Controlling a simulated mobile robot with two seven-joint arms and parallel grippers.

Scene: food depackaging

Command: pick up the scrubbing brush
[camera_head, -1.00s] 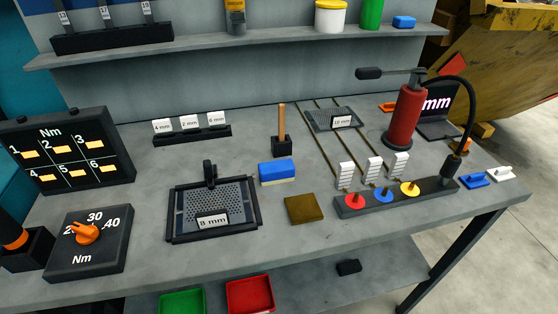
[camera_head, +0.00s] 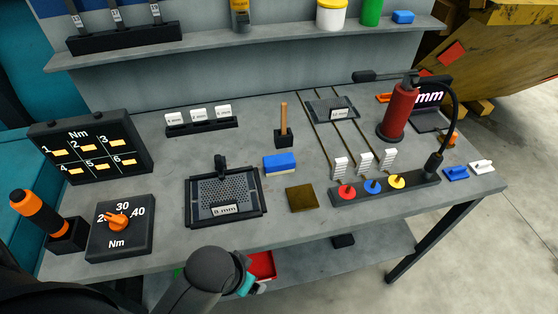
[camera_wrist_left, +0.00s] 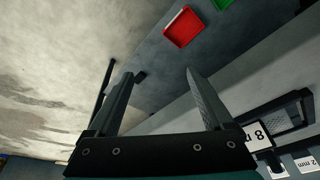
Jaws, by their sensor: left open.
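I cannot tell for sure which thing is the scrubbing brush. A blue block with a cream underside (camera_head: 280,163) lies on the bench, right of the framed grate. Behind it an upright wooden handle (camera_head: 283,118) stands in a small black block. My left arm comes in at the bottom of the head view, in front of the bench's front edge, and mostly hides its gripper there. In the left wrist view my left gripper (camera_wrist_left: 162,92) is open, with nothing between its fingers. My right gripper is in neither view.
The framed grate (camera_head: 190,220) is near the bench front, a brown pad (camera_head: 302,198) right of it. A torque dial box (camera_head: 100,245) is at the left. A red bottle (camera_head: 398,112) and a dark strip with coloured discs (camera_head: 420,187) are right. A red tray (camera_head: 263,264) sits below.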

